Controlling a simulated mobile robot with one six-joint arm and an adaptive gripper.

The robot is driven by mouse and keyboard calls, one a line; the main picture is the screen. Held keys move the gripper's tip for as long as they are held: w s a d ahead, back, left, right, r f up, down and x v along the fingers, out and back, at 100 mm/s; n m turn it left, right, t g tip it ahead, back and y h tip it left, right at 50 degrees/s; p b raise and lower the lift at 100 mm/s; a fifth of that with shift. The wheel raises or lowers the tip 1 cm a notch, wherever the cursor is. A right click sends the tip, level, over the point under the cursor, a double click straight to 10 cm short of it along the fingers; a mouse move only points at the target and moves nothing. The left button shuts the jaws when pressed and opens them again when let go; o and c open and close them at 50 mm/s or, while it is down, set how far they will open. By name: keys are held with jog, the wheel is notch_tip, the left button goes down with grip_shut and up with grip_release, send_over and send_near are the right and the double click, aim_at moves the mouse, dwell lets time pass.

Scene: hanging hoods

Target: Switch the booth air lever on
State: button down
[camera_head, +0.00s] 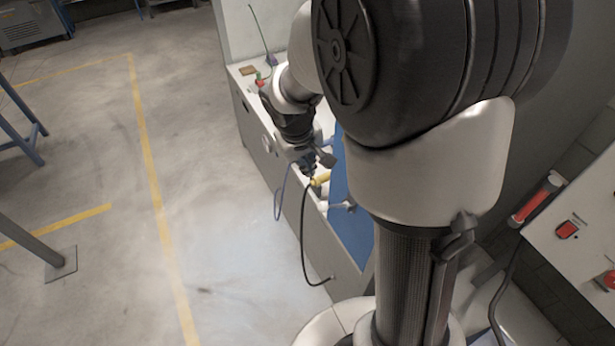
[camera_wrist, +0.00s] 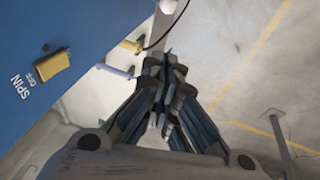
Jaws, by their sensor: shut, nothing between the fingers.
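My gripper (camera_wrist: 165,62) is shut and empty in the wrist view. In the head view it (camera_head: 312,168) hangs at the front edge of the bench, partly hidden by my arm. A yellow handle (camera_wrist: 130,46) sticks out from the bench edge just left of the fingertips; it also shows in the head view (camera_head: 320,180), close to the gripper. A lavender-blue handle (camera_wrist: 115,70) sits beside it. I cannot tell which one is the booth air lever, or whether the fingers touch either. No label for booth air is readable.
A blue panel (camera_wrist: 60,25) carries a yellow switch (camera_wrist: 52,65) marked SPIN OFF. A black hose (camera_head: 304,240) and a blue loop (camera_head: 281,190) hang at the bench front. A white panel (camera_head: 580,215) with a red switch stands right. Open floor (camera_head: 215,220) lies left.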

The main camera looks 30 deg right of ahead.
jog(key=s+b+x, duration=0.2)
jog(key=s+x, duration=0.1)
jog(key=x, duration=0.9)
jog(key=shift+w+d+f, duration=0.15)
jog(key=shift+f, duration=0.55)
jog(key=shift+f+b, duration=0.1)
jog(key=shift+b, duration=0.25)
jog(key=shift+a+f+h+b, duration=0.2)
jog(key=shift+a+h+b, duration=0.1)
jog(key=shift+b, duration=0.9)
